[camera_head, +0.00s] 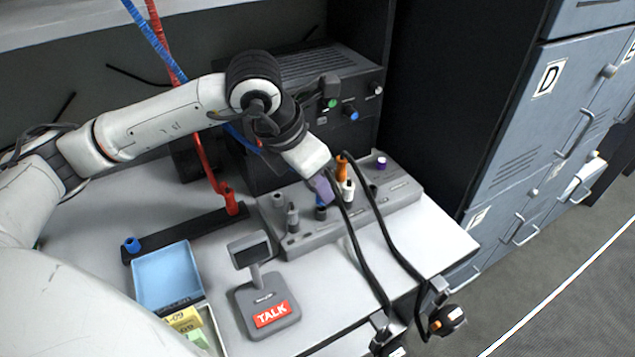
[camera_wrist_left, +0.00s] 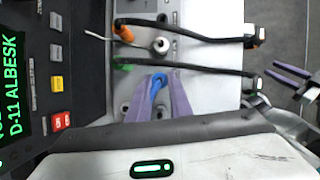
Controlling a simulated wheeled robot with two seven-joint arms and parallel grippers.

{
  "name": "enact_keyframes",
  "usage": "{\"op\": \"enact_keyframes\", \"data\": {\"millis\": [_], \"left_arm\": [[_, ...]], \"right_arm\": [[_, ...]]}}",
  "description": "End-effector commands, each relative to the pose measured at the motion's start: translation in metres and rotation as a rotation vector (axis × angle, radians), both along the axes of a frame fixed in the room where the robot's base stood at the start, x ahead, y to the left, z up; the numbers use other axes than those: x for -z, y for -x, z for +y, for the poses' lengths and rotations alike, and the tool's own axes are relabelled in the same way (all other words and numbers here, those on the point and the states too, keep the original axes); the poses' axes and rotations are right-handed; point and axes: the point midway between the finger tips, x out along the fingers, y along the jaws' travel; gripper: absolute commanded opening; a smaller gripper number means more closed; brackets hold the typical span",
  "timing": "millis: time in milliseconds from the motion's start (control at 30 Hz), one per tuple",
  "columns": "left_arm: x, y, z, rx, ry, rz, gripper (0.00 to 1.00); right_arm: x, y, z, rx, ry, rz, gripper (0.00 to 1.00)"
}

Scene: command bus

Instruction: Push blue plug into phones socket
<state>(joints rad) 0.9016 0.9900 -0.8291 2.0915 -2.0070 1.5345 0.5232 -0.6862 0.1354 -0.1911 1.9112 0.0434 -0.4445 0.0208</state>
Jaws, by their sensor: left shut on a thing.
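My left gripper (camera_head: 322,188) is over the grey socket panel (camera_head: 300,240), with its purple fingers pointing down. In the left wrist view, the fingers (camera_wrist_left: 159,92) are shut on the blue plug (camera_wrist_left: 158,82). In the head view, only a bit of the blue plug (camera_head: 320,200) shows below the fingers, at a dark socket. Its tip is hidden, so I cannot tell how deep it sits. The panel's labels are too small to read. My right gripper (camera_wrist_left: 291,77) shows at the right edge of the left wrist view, open and empty, off the panel.
A purple knob (camera_head: 382,163) is at right. The TALK stand (camera_head: 265,310) and blue tray (camera_head: 166,275) are in front. A black console stands behind.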

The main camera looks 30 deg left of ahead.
Motion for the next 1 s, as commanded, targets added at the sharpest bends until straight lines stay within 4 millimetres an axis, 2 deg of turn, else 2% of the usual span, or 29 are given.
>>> {"op": "enact_keyframes", "data": {"millis": [1000], "left_arm": [[-0.0005, -0.0006, -0.0006, 0.000, 0.000, -0.001, 0.04]], "right_arm": [[0.0041, -0.0017, 0.0017, -0.001, -0.004, -0.008, 0.31]]}}
